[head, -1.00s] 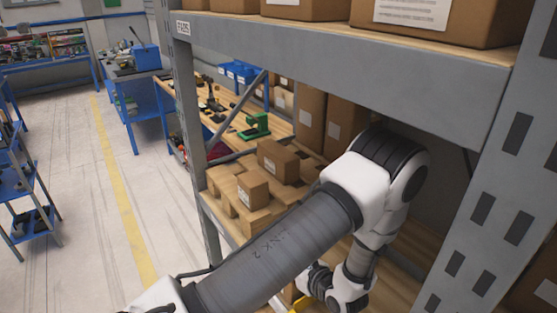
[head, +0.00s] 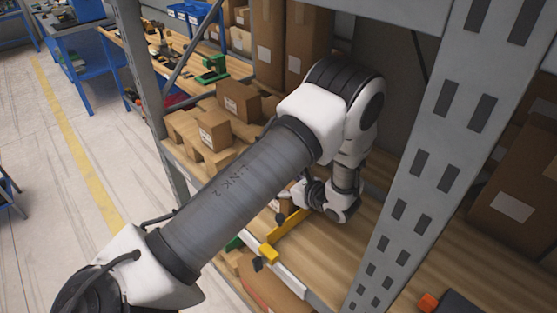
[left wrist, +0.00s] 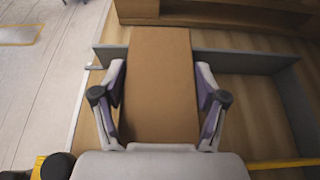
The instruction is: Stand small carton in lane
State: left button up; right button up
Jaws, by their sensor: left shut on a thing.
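In the left wrist view a plain brown carton (left wrist: 158,110) sits between the two fingers of my left gripper (left wrist: 160,78), which is shut on it. Grey dividers (left wrist: 235,62) and a grey side wall (left wrist: 297,100) frame a wood-floored lane (left wrist: 255,110) beside and behind the carton. I cannot tell whether the carton's bottom touches the floor. My right gripper is not in view.
Several small cartons (head: 215,130) stand on the shelf left of my arm, with tall cartons (head: 305,45) behind. A yellow bar (head: 290,225) lies near the shelf's front edge. A grey perforated post (head: 420,160) rises at right. Bare shelf wood lies right of my wrist.

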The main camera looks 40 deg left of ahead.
pick_arm(q)
jog(key=o, duration=1.7)
jog(key=shift+r, duration=0.1)
jog(key=v, duration=0.6)
jog(key=shift+d, duration=0.1)
jog(key=shift+w, duration=0.3)
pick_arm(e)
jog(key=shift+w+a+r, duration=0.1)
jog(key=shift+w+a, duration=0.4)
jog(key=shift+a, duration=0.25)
